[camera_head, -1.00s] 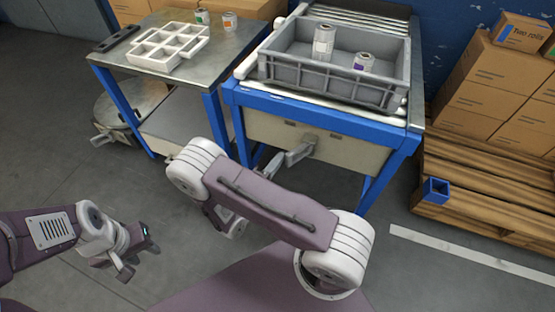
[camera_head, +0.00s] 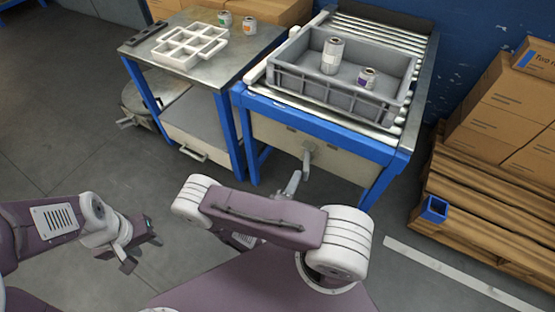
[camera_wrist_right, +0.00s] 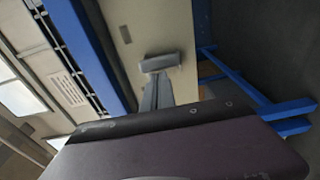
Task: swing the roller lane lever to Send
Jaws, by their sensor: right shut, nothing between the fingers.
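The roller lane lever (camera_head: 308,152) is a grey bar on the cream front panel of the blue-framed roller stand. In the head view it hangs roughly downward; in the right wrist view the lever (camera_wrist_right: 160,62) lies across the top of my fingers. My right gripper (camera_head: 301,172) is shut and empty just below and in front of the lever. Its fingers show in the right wrist view (camera_wrist_right: 158,78), their tips at or near the bar; contact cannot be told. No Send mark is legible. My left gripper (camera_head: 141,249) is open and empty over the floor, far from the lever.
A grey crate (camera_head: 340,98) with two cans stands on the rollers (camera_head: 385,45). A side table (camera_head: 245,52) holds a white divided tray (camera_head: 178,47) and two cans.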

